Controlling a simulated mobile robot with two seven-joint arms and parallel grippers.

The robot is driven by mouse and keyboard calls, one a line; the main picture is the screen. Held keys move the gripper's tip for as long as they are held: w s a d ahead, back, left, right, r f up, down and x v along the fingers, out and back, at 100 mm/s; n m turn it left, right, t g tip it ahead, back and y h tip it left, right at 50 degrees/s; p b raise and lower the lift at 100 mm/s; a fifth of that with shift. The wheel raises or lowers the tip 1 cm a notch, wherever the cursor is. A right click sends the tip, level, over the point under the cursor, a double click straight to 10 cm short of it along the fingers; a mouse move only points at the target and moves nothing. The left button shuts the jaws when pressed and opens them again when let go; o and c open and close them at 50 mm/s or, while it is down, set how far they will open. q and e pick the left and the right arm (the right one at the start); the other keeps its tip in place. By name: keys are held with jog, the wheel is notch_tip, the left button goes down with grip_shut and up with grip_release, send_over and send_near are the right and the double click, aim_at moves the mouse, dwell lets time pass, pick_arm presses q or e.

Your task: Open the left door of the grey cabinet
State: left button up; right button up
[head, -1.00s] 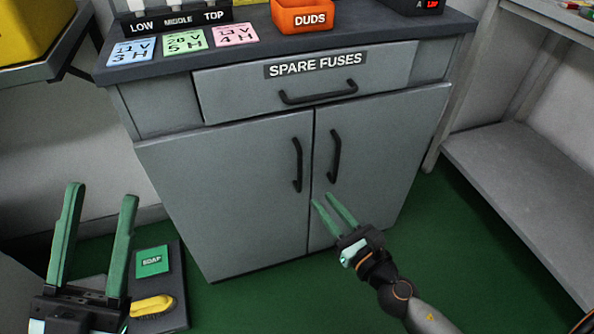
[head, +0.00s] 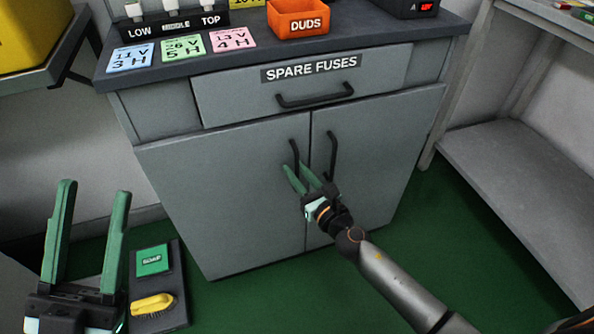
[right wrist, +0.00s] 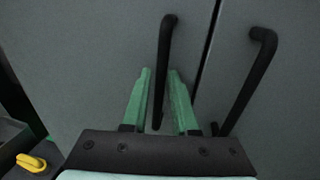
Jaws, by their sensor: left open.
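The grey cabinet's left door (head: 228,200) is shut, level with the right door (head: 372,160). Its black vertical handle (head: 292,153) sits near the middle seam, partly hidden by my right gripper in the head view. My right gripper (head: 295,171) is open at the lower part of that handle. In the right wrist view, the left door's handle (right wrist: 164,65) runs down between the two green fingers of my right gripper (right wrist: 159,75); I cannot tell if they touch it. My left gripper (head: 92,190) is open and empty at the lower left, away from the cabinet.
The right door's handle (head: 331,155) is close beside my right gripper. A drawer marked SPARE FUSES (head: 300,88) is shut above the doors. A mat (head: 170,318) with a yellow brush (head: 152,304) lies at lower left.

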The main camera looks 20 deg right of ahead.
grip_shut()
dwell(1.4)
